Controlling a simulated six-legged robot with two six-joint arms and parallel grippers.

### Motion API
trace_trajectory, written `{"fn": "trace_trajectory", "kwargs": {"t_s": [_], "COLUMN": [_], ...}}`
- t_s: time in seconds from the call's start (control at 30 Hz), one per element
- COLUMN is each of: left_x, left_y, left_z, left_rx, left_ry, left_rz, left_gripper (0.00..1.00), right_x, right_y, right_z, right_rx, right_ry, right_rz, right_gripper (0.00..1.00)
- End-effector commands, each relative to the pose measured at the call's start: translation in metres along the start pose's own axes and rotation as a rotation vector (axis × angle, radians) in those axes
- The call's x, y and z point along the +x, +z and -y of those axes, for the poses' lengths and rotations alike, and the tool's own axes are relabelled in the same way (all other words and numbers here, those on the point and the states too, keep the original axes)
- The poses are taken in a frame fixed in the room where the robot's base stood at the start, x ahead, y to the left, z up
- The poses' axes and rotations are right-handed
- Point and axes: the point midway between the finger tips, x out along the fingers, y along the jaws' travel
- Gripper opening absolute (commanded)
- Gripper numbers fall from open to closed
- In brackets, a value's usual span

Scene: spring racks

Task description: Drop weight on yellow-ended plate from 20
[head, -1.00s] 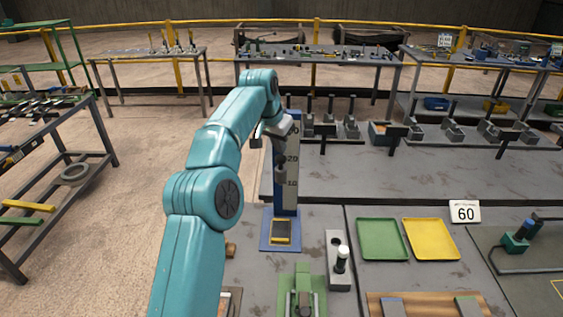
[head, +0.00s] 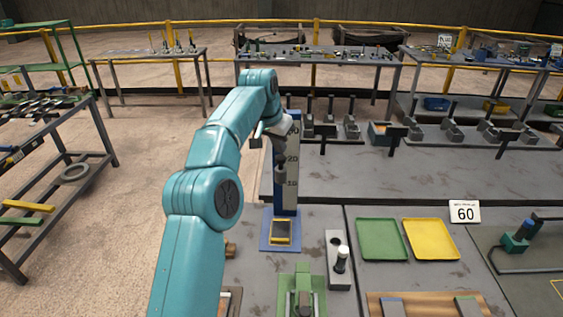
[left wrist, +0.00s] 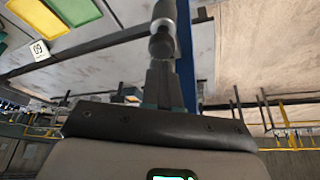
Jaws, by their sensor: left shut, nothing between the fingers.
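On the base lies a dark plate with a yellow end (head: 281,239). My left gripper (head: 281,150) is shut, high in front of the column, well above the plate. A grey cylindrical weight (head: 281,174) shows just below its fingertips, between the 10 and 20 marks. In the left wrist view the weight (left wrist: 163,28) lies right beyond the fingertips (left wrist: 162,62), beside the blue column (left wrist: 185,45). My right gripper is out of view.
Right of the base stand a grey block with a white-topped post (head: 341,262), a green tray (head: 381,239) and a yellow tray (head: 430,239). A green fixture (head: 303,285) is in front. A sign reading 60 (head: 465,212) stands at right.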

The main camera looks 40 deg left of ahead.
Motion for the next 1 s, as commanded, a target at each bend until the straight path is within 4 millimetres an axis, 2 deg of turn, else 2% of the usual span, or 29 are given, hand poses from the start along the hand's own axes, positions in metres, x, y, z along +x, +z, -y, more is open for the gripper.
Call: {"fn": "trace_trajectory", "kwargs": {"t_s": [0.17, 0.5, 1.0], "left_x": [0.002, 0.022, 0.019], "left_y": [0.001, 0.009, 0.008], "left_z": [0.0, 0.0, 0.0], "left_rx": [0.0, 0.0, 0.0], "left_ry": [0.0, 0.0, 0.0], "left_rz": [0.0, 0.0, 0.0], "left_gripper": [0.0, 0.0, 0.0], "right_x": [0.002, 0.018, 0.015], "right_y": [0.0, 0.0, 0.0], "right_z": [-0.001, -0.006, -0.006], "right_rx": [0.0, 0.0, 0.0], "right_ry": [0.0, 0.0, 0.0], "right_rz": [0.0, 0.0, 0.0], "right_gripper": [0.0, 0.0, 0.0]}}
